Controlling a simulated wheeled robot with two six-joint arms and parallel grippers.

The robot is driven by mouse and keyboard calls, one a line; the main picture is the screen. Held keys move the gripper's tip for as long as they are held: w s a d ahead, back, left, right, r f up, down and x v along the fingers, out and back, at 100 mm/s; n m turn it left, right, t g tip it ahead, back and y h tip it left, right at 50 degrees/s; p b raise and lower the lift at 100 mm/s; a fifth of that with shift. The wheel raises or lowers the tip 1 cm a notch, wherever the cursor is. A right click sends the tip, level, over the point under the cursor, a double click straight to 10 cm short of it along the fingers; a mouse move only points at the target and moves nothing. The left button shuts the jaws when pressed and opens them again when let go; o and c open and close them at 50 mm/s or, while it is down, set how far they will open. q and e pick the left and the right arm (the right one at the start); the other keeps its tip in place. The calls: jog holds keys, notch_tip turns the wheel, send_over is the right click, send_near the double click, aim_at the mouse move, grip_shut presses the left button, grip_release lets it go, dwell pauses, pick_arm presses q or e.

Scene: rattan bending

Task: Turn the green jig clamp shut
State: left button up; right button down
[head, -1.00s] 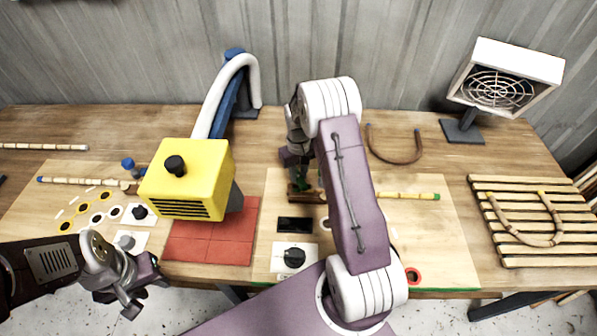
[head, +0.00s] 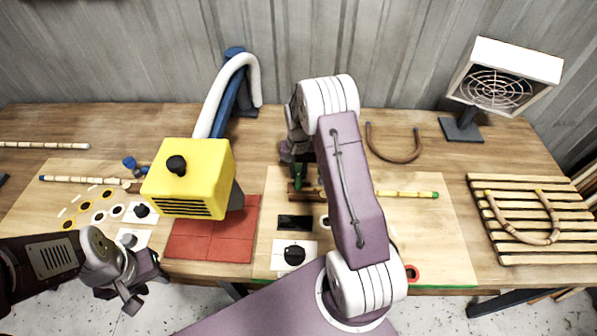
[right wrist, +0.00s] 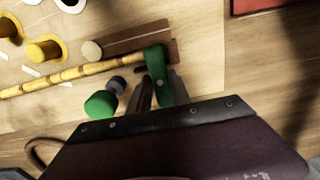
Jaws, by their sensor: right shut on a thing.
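The green jig clamp (right wrist: 168,75) shows in the right wrist view as an upright green lever beside a brown wooden block (right wrist: 122,42), at the end of the yellow rattan pole (right wrist: 75,76). In the head view the clamp (head: 297,176) is a small green patch partly hidden by my right arm. My right gripper (right wrist: 158,92) is shut on the clamp's lever, its fingertips partly hidden by the gripper body. The pole's green-tipped end (head: 436,195) lies to the right. My left gripper (head: 143,288) is apart from the clamp, near the front edge, fingers apart and empty.
A green knob (right wrist: 100,104) stands close beside my right fingers. A yellow box lamp (head: 188,180) stands over a red mat (head: 212,240) at left. A slatted rack (head: 515,245) with a bent rattan and a fan heater (head: 505,78) are at right.

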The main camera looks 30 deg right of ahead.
aim_at(299, 174)
jog(key=shift+w, duration=0.1)
jog(key=c, duration=1.2)
grip_release()
jog(key=shift+r, duration=0.1)
notch_tip(299, 174, up, 9)
jog(key=shift+b, duration=0.45)
